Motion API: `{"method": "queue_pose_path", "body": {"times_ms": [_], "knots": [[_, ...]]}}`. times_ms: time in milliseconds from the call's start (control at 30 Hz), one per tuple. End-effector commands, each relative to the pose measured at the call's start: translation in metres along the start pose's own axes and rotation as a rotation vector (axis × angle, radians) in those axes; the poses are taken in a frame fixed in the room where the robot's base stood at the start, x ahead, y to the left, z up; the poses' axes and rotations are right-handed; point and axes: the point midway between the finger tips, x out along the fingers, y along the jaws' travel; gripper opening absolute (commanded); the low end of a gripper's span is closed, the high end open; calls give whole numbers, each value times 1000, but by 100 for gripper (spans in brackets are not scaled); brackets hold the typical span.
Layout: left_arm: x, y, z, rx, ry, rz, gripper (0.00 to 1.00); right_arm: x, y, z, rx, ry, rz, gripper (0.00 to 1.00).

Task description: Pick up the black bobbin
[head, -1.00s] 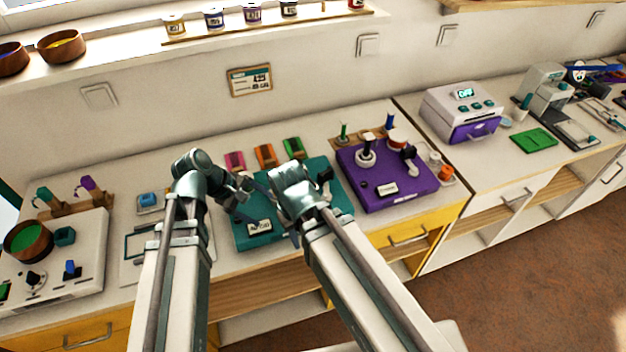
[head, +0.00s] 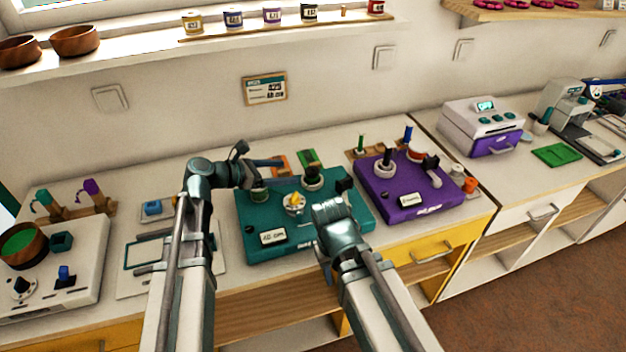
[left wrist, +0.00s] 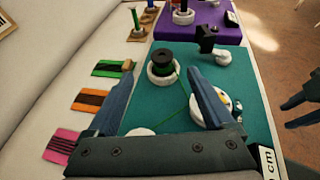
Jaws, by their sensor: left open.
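The black bobbin (left wrist: 164,53), with green thread on it, sits on a white ring on the teal board (left wrist: 226,67) in the left wrist view. It also shows on the teal board's far part in the head view (head: 312,174). A green thread runs from it toward the near white ring. My left gripper (left wrist: 160,76) is open and empty, its fingers apart, with the bobbin beyond and between the fingertips. In the head view the left gripper (head: 268,162) is over the far left part of the teal board. My right gripper (head: 338,222) is by the teal board's front right; its fingers are hidden there.
A purple board (head: 405,205) with a black post stands right of the teal board. Pink (left wrist: 64,144), orange (left wrist: 91,101) and green (left wrist: 113,68) cards lie behind it. A black block (left wrist: 206,38) stands near the bobbin. A white control box (head: 55,255) is at the left.

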Motion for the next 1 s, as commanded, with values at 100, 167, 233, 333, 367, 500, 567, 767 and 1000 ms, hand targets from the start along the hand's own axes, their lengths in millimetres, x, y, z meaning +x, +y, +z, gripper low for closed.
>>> {"method": "queue_pose_path", "body": {"times_ms": [100, 167, 233, 333, 367, 500, 567, 767, 1000], "knots": [[23, 1, -3, 1, 1, -2, 86, 11, -1, -1, 0, 0, 0, 37], [30, 1, -2, 1, 1, -1, 86, 13, -1, -1, 0, 0, 0, 37], [35, 0, -2, 1, 1, -1, 86, 15, -1, -1, 0, 0, 0, 37], [39, 0, -1, 1, 1, 0, 86, 15, -2, -1, 0, 0, 0, 37], [39, 0, -1, 1, 1, 0, 86, 15, -2, -1, 0, 0, 0, 37], [40, 0, -1, 1, 1, 0, 86, 15, -2, -1, 0, 0, 0, 37], [42, 0, -2, 1, 2, 0, 86, 17, -2, -1, 0, 0, 0, 37], [66, -3, -6, 2, 2, -2, 86, 30, -3, -2, 0, 0, 0, 37], [92, -3, -4, 2, 1, 0, 86, 38, -4, -2, -1, 0, 0, 37]]}}
